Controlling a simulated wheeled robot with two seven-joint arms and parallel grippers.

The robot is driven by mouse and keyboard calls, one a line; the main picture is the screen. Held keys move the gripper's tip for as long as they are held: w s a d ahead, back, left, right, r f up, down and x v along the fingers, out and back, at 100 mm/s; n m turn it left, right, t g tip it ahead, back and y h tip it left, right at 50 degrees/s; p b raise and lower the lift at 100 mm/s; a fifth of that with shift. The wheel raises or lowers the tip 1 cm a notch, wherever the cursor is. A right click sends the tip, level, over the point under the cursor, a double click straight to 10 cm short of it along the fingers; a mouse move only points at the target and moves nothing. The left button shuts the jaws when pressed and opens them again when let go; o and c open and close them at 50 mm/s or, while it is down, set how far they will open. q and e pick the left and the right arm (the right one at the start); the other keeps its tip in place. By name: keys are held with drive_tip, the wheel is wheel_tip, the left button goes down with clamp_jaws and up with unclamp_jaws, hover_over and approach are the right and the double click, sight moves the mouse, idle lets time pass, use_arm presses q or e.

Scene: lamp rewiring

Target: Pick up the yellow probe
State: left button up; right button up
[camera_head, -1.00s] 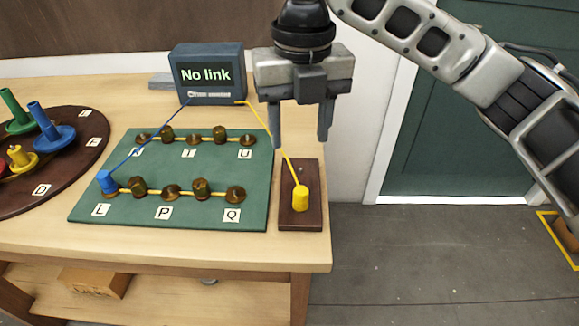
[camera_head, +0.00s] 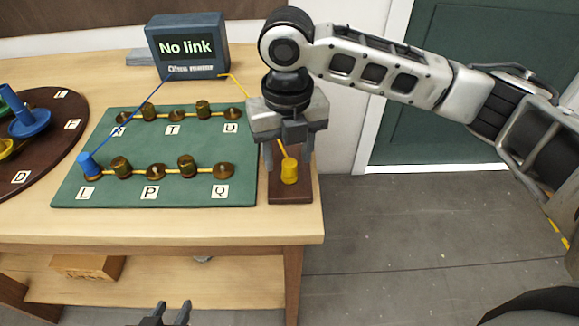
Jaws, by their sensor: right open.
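The yellow probe (camera_head: 289,171) stands upright on a small dark wooden block (camera_head: 291,197) at the right end of the table. A yellow wire runs from it up to the dark meter box, partly hidden behind my gripper. My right gripper (camera_head: 287,168) points down with its fingers apart, on either side of the probe's upper part in the picture. I cannot tell whether they touch it. The tips of my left gripper (camera_head: 172,313) show at the bottom edge, apart and empty, below the table.
The meter box (camera_head: 188,47) reads "No link". The blue probe (camera_head: 88,164) stands near L on the green board (camera_head: 230,196), among several brass studs. A dark round tray (camera_head: 62,146) with coloured pegs is at left. Free floor lies at right.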

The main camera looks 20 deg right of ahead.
sight(289, 161)
drive_tip(key=shift+d+f, duration=0.15)
drive_tip(key=shift+f, duration=1.4)
drive_tip(key=c, duration=1)
drive_tip(key=shift+w, duration=0.1)
drive_tip(key=shift+r, duration=0.1)
